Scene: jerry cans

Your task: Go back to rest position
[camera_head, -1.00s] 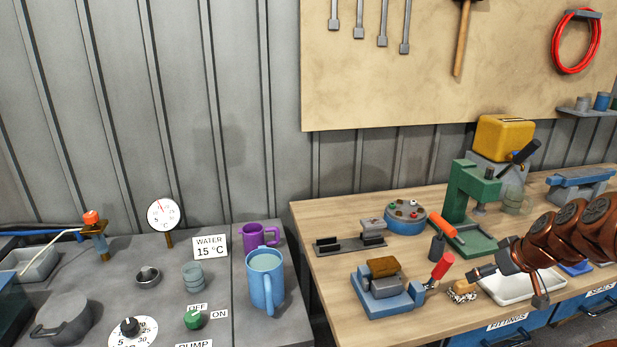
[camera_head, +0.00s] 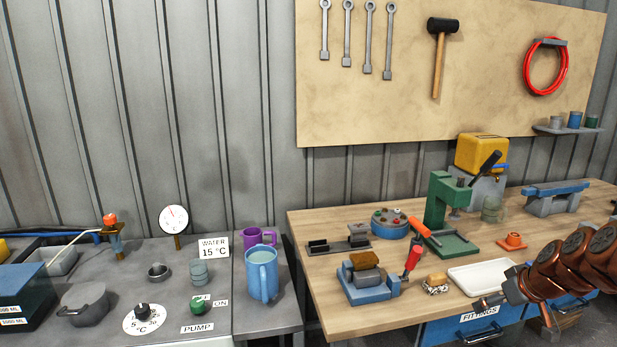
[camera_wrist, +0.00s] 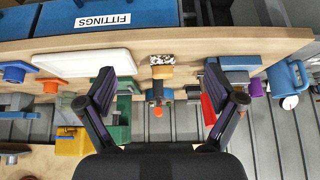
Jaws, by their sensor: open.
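My gripper (camera_wrist: 161,100) is open and empty in the wrist view, its two dark fingers spread wide. In the head view my gripper (camera_head: 490,302) is at the lower right, in front of the wooden workbench (camera_head: 340,300). The white tray (camera_head: 482,276) lies on the bench just behind it. The yellow and speckled block (camera_head: 435,283) sits to the left of the tray, apart from the gripper. In the wrist view the same block (camera_wrist: 162,66) appears beyond the gap between the fingers. No jerry can is clearly recognisable.
A blue vise (camera_head: 370,290), a green press (camera_head: 440,215) and a yellow toaster-like box (camera_head: 482,153) stand on the bench. A grey counter at left holds a blue jug (camera_head: 262,275), a purple mug (camera_head: 256,237) and a pot (camera_head: 84,304). A blue drawer labelled FITTINGS (camera_head: 455,328) is below.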

